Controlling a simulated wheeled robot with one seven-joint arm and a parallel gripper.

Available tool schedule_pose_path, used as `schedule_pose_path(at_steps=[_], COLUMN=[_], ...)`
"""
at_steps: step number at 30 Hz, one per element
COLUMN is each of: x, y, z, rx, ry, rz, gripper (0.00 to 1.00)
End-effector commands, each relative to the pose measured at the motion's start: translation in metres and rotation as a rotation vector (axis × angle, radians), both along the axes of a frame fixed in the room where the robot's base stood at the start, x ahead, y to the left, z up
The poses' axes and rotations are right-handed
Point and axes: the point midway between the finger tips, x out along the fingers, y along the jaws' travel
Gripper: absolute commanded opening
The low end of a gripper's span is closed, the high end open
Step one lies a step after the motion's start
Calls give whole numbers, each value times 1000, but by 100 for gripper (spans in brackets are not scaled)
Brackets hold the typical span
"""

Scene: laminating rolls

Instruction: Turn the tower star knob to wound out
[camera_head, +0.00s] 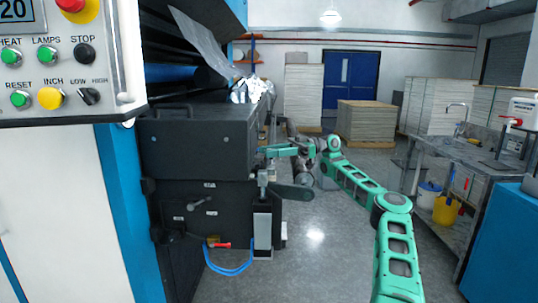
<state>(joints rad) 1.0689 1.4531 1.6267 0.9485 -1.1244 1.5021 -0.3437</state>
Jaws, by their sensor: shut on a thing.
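My green gripper (267,153) is at the right end of the dark machine housing (205,140), close above the top of a grey upright tower (262,228). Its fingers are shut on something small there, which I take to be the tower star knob. The knob is too small and too covered by the fingers for its shape or turned position to be told. My green arm reaches in from the lower right.
A dark grey lever (290,190) sticks out to the right just below my gripper. A blue hose (230,270) loops below the housing. A control panel (65,60) fills the upper left. A steel sink bench (455,160) stands right. The floor between is clear.

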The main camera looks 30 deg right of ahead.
Motion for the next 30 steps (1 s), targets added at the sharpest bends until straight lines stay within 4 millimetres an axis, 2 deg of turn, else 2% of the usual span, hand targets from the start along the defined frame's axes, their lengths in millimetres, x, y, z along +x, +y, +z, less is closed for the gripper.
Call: schedule_pose_path(at_steps=[30], x=[3], y=[1], z=[-1], rx=[4], ry=[3], rz=[301], gripper=[10])
